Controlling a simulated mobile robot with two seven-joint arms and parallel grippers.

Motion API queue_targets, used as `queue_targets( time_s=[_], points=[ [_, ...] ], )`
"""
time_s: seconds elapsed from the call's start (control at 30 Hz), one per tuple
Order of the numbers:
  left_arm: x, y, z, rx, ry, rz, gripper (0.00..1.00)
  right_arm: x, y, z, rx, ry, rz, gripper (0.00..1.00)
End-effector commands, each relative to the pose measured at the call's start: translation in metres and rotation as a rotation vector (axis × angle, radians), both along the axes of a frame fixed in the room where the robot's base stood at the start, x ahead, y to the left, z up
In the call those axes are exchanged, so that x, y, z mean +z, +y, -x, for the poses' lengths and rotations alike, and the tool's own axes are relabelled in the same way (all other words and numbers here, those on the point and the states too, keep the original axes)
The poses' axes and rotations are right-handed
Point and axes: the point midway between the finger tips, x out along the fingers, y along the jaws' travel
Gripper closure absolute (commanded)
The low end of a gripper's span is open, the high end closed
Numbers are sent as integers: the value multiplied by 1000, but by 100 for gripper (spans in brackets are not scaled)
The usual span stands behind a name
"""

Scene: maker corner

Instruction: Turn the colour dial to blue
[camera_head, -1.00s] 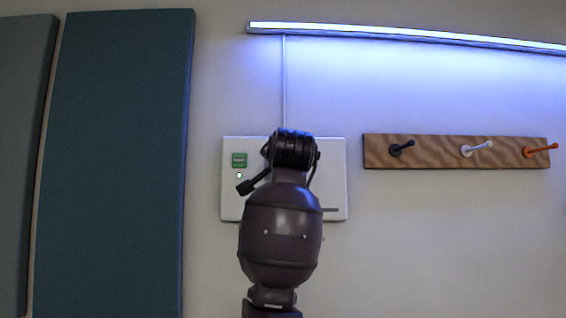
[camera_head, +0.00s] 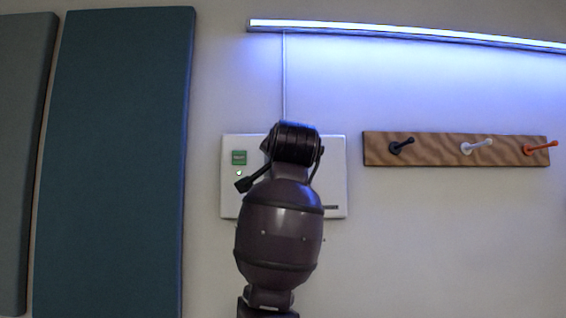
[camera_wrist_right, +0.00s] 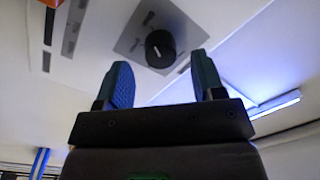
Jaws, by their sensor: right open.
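The colour dial (camera_wrist_right: 160,48) is a round black knob with a white pointer line, set on a grey square plate (camera_wrist_right: 134,40). It shows in the right wrist view just beyond my right gripper (camera_wrist_right: 160,82), whose two fingers are open and apart, with the dial between and past their tips. I see no contact. In the head view my right arm covers the dial and the gripper; around it shows the white wall panel (camera_head: 230,195). The light strip (camera_head: 400,33) above glows blue-violet. My left gripper is not in view.
A green label (camera_head: 239,157) and a small light (camera_head: 239,173) sit at the panel's left. A wooden rail (camera_head: 430,150) with dark, white and orange pegs hangs to the right. A teal wall board (camera_head: 115,160) stands left. The wall below the rail is clear.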

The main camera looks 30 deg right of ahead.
Motion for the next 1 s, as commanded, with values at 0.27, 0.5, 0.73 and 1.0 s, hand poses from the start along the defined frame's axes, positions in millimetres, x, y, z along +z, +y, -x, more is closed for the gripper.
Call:
queue_targets(
  time_s=[0.27, 0.5, 0.73, 1.0],
  points=[
    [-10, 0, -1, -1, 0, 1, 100, -2, 25, 45, 1, -2, 0, 38],
    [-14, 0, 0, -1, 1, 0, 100, -2, 38, 67, 1, 1, 0, 38],
    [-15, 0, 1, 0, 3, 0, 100, -2, 40, 71, 0, 1, -1, 38],
    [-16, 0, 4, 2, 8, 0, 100, -2, 40, 71, 0, 1, -1, 38]
  ],
)
